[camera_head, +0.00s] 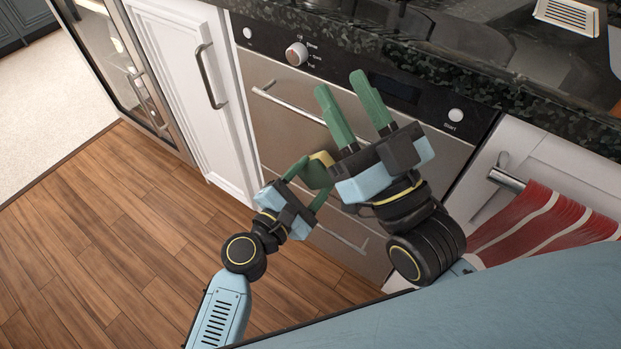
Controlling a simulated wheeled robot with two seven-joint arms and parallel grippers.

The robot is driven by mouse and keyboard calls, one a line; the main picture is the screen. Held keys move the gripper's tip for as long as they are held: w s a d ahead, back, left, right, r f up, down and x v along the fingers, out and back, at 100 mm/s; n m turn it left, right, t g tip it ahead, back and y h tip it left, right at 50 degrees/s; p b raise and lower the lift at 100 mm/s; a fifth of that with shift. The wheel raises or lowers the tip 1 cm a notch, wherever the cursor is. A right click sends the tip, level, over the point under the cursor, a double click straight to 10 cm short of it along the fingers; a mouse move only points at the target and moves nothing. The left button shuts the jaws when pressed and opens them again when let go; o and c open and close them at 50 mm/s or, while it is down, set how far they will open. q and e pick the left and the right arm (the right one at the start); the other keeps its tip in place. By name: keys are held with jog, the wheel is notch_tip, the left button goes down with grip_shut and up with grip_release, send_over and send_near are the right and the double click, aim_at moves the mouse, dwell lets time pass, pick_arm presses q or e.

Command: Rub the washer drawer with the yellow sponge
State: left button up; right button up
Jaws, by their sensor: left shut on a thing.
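The washer (290,85) has a steel front, a black control panel with a knob, and a long bar handle. A lower bar handle (340,238) shows beneath it, probably on the drawer, whose face is partly hidden by my arms. My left gripper (310,178) is shut on the yellow sponge (323,157), which also has a green part. It holds the sponge in front of the washer's steel front; I cannot tell whether the sponge touches it. My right gripper (348,98) is open and empty, above and right of the left one, in front of the panel and upper handle.
A dark stone counter (480,70) runs above the washer. A white cabinet door (185,70) and a glass-fronted unit (118,65) stand to the left. A red striped towel (550,220) hangs on a bar at right. The wooden floor (110,230) at left is clear.

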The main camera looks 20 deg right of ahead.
pick_arm(q)
jog(key=shift+x, duration=0.95)
pick_arm(e)
jog(key=shift+f, duration=0.25)
